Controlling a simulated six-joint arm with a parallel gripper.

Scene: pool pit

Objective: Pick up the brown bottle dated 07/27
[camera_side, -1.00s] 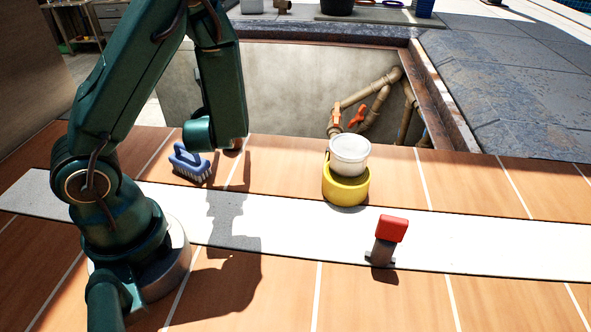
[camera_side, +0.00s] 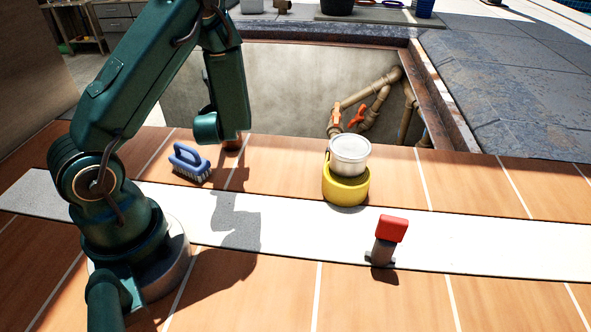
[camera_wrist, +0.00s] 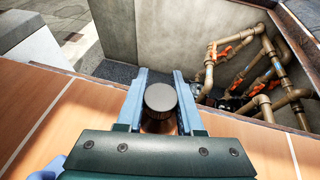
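A small brown part of the bottle (camera_side: 233,144) shows at the pit edge in the side view, mostly hidden by my arm. No date or label can be read on it. My fingers are hidden in the side view.
The open pit (camera_side: 270,85) with pipes and red valves lies just behind the bottle. A blue brush (camera_side: 189,163) lies close by to the left. A yellow roll (camera_side: 346,187) with a white tub (camera_side: 349,153) on top and a red-topped grey item (camera_side: 390,230) stand to the right.

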